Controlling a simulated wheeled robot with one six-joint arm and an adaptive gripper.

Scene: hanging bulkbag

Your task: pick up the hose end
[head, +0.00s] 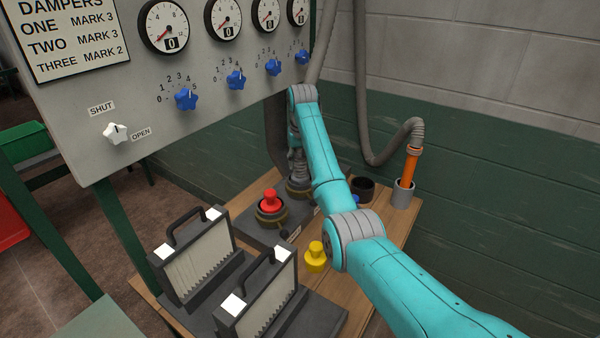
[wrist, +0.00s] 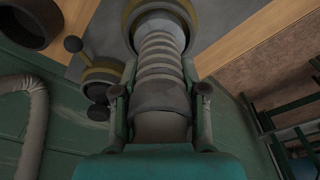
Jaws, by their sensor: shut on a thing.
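The grey ribbed hose end (wrist: 160,62) stands between the two fingers of my gripper (wrist: 160,98) in the wrist view. The fingers touch it on both sides, around its smooth sleeve. Its far end meets a round brass-rimmed collar (wrist: 160,16) on the bench; whether it sits inside or just above, I cannot tell. In the head view, the ribbed hose end (head: 297,166) shows below my wrist, over the bench's back, and my arm partly hides it.
An orange nozzle (head: 409,166) on another grey hose stands in a grey cup (head: 403,195) at right. The gauge panel (head: 200,90) overhangs the left.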

